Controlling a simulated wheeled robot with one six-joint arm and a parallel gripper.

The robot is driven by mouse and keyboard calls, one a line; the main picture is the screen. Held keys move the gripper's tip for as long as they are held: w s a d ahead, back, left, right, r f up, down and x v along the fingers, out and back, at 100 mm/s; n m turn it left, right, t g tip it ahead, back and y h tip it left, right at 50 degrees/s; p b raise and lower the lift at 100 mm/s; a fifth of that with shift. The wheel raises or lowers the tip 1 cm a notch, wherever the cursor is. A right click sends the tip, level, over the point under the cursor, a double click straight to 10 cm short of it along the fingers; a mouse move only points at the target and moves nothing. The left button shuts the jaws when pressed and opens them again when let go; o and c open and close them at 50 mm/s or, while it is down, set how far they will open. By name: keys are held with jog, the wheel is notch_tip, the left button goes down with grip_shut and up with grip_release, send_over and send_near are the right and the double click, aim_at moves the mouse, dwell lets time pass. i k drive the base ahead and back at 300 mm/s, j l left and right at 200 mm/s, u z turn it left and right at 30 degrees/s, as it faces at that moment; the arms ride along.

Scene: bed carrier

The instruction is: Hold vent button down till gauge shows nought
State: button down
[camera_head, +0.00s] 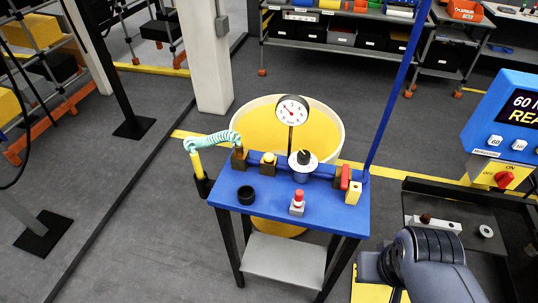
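A round white gauge (291,110) stands on a thin post at the back of a blue bench (260,207). Its short red needle is off the vertical, but the scale is too small to read. A small red-topped, pale-bodied fitting (297,203) stands upright near the bench's front edge. A yellow-topped fitting (268,160) sits at the back left. No label shows which of these is the vent button. Part of my grey arm is at the lower right, apart from the bench. My gripper's fingers cannot be seen.
The bench also carries a black ring (246,195), a black-knobbed round fitting (303,165), a red lever (345,177) and a yellow block (353,192). A blue pole rises at its right. A yellow tub (335,125) stands behind. A blue display panel (510,115) is right.

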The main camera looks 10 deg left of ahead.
aim_at(268, 157)
jog(key=j+z, duration=0.25)
jog(key=j, duration=0.55)
jog(key=j+z, duration=0.2)
jog(key=j, duration=0.65)
jog(key=k+j+z, duration=0.25)
jog(key=j, duration=0.55)
jog(key=i, duration=0.1)
